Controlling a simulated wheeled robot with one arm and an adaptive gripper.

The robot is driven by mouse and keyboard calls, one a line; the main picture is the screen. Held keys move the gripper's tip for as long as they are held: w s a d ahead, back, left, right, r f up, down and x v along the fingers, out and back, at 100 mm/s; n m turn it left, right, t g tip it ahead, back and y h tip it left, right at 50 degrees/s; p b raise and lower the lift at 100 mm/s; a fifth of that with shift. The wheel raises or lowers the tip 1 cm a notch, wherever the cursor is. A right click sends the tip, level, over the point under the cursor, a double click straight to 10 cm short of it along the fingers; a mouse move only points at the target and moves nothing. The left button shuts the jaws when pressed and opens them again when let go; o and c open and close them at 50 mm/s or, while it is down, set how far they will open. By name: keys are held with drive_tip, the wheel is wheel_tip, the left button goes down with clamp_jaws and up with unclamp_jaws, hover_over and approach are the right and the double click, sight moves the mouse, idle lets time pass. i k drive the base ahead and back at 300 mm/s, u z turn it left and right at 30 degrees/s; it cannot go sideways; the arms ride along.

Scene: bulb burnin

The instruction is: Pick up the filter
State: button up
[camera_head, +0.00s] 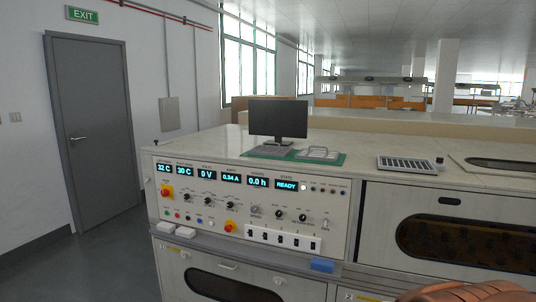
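Two flat things on the bench top could be the filter, and I cannot tell which is. One is a light, framed panel with a handle-like bar (318,153), lying on a green mat (337,163) right of the monitor.
The bench (352,176) has a control panel with lit displays, one reading READY. A monitor (277,119) and keyboard (268,152) stand on top. A blue block (322,265) and white pieces sit on the front ledge. Clear floor (110,265) lies at left, before a grey door (95,130).

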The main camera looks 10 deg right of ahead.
sight(308, 153)
drive_tip(key=z, duration=1.5)
drive_tip(key=i, duration=2.45)
drive_tip(key=u, duration=2.4)
